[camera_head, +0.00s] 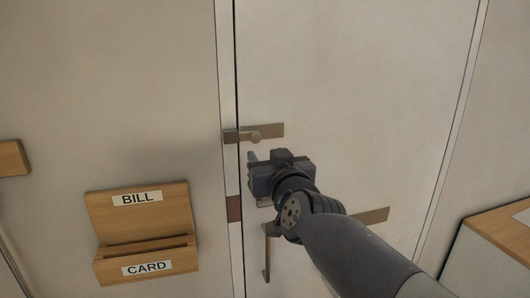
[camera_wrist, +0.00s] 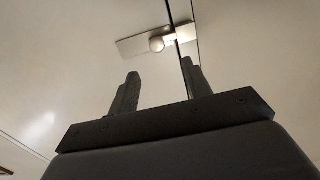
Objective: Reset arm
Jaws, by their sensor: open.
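My gripper (camera_head: 257,163) is at the end of my arm, in front of a pale door panel (camera_head: 345,75). It sits just below a metal slide latch (camera_head: 262,132) with a round knob, which bridges the door's left edge. In the wrist view the two fingers of my gripper (camera_wrist: 158,88) stand wide apart with nothing between them. The latch (camera_wrist: 140,46) and its knob show beyond the fingertips, apart from them. A door handle (camera_head: 268,250) hangs below my gripper and is partly hidden by my arm.
A wooden holder (camera_head: 140,222) labelled BILL and CARD is mounted on the wall to the left. A wooden block (camera_head: 13,158) is at the far left edge. A wood-edged counter (camera_head: 500,225) stands at lower right. The upper door and wall are clear.

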